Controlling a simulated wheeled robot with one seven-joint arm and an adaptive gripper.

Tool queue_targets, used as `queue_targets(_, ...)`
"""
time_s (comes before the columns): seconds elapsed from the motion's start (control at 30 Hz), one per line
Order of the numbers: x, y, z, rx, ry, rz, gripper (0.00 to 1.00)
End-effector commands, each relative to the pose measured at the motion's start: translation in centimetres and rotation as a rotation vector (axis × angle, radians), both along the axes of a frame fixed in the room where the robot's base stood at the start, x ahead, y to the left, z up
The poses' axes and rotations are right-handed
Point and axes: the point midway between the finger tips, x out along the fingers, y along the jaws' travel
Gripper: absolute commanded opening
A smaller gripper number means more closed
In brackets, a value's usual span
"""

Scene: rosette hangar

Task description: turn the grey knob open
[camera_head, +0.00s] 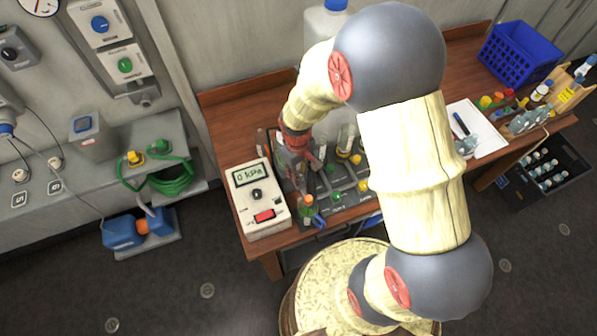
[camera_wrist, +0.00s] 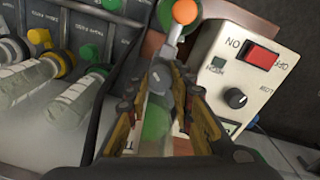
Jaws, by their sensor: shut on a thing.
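A small grey knob (camera_wrist: 158,78) shows between my fingertips in the wrist view. Clear and green parts lie below it between the fingers. My gripper (camera_wrist: 166,90) is shut on the grey knob, with a finger on either side. In the head view my gripper (camera_head: 300,172) is at the left part of the bench rack, just right of the white meter box; the knob is hidden there by the fingers and arm.
The white box (camera_head: 258,222) reads 0 kPa and has a red switch and dark dial (camera_wrist: 235,97). An orange ball (camera_wrist: 185,11) on a green part stands close beyond my fingertips. Green- and yellow-capped vials (camera_wrist: 82,98) lie to the left in the wrist view.

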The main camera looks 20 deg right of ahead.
Motion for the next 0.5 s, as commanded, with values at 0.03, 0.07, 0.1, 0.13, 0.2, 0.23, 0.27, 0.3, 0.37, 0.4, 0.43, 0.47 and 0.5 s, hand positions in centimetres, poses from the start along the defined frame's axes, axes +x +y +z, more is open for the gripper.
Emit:
queue_targets(0.03,0.06,0.01,0.07,0.0,-0.001,0.041,0.0)
queue_targets(0.07,0.06,0.01,0.07,0.0,-0.001,0.069,0.0)
queue_targets(0.1,0.06,0.01,0.07,0.001,-0.001,0.108,0.0)
queue_targets(0.13,0.06,0.01,0.07,0.001,-0.001,0.136,0.0)
queue_targets(0.2,0.05,0.0,0.07,0.001,-0.002,0.203,0.0)
queue_targets(0.23,0.05,0.0,0.07,0.001,-0.002,0.231,0.0)
queue_targets(0.27,0.06,-0.01,0.07,0.0,-0.002,0.259,0.0)
queue_targets(0.3,0.06,-0.01,0.07,0.0,-0.002,0.297,0.0)
queue_targets(0.37,0.05,-0.01,0.06,0.0,-0.001,0.35,0.0)
queue_targets(0.4,0.04,-0.02,0.06,0.0,-0.002,0.386,0.0)
queue_targets(0.43,0.04,-0.03,0.05,0.0,-0.002,0.411,0.0)
queue_targets(0.47,0.03,-0.03,0.05,0.0,-0.001,0.436,0.0)
queue_targets(0.5,0.03,-0.03,0.05,0.0,-0.002,0.468,0.0)
